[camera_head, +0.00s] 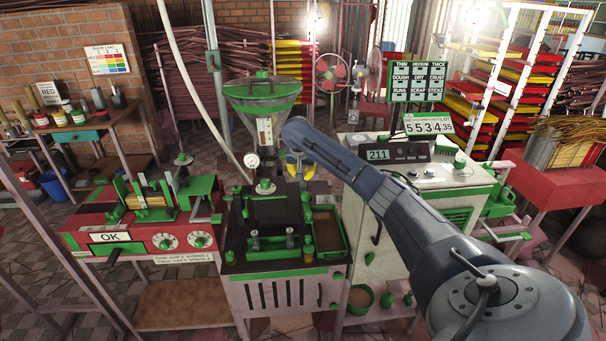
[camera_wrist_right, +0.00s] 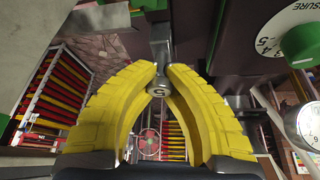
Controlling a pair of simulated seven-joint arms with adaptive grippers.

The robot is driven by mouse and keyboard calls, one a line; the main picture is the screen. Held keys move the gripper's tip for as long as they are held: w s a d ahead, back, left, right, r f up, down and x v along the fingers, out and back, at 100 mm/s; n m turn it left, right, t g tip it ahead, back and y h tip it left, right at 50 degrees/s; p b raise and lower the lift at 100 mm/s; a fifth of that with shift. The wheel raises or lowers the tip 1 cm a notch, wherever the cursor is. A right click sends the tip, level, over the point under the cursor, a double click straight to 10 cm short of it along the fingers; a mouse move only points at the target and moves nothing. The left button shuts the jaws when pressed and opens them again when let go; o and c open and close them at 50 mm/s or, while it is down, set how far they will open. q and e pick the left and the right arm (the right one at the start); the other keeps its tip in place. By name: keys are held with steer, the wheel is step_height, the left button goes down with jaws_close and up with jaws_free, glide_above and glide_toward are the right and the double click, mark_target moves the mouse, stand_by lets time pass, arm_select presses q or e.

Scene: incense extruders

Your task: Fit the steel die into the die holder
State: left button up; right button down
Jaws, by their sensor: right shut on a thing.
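The steel die (camera_wrist_right: 157,89) is a small round grey metal piece in the right wrist view, between the tips of the yellow fingers of my right gripper (camera_wrist_right: 159,76). The gripper is shut on it. A grey metal block (camera_wrist_right: 160,42), possibly the die holder, is right above the die in that picture; I cannot tell whether they touch. In the head view the right gripper (camera_head: 300,165) shows as yellow fingers in front of the extruder, right of its pressure gauge (camera_head: 252,160). The die is too small to make out there. My left gripper is out of view.
A clear hopper (camera_head: 263,105) with green rims stands behind the gripper. A dark-topped bench (camera_head: 285,262) with green fixtures is in front. A red machine (camera_head: 140,235) stands left and a grey cabinet (camera_head: 440,178) right. A large pressure dial (camera_wrist_right: 292,32) is close by in the wrist view.

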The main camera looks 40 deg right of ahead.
mark_target(303, 183)
steer(key=shift+f, duration=1.3)
stand_by(1.1)
steer(key=shift+a+f, duration=0.1)
steer(key=shift+f, duration=0.2)
steer(key=shift+s+f, duration=0.1)
steer(key=shift+f, duration=0.2)
steer(key=shift+s+a+f, duration=0.1)
steer(key=shift+a+f, duration=0.05)
steer(key=shift+f, duration=0.3)
stand_by(0.6)
steer(key=c, duration=1.5)
jaws_free()
steer(key=shift+o, duration=0.2)
steer(key=v, duration=0.9)
steer(key=shift+w+d+r, duration=0.25)
steer(key=shift+w, duration=0.1)
steer(key=shift+a+f, duration=0.1)
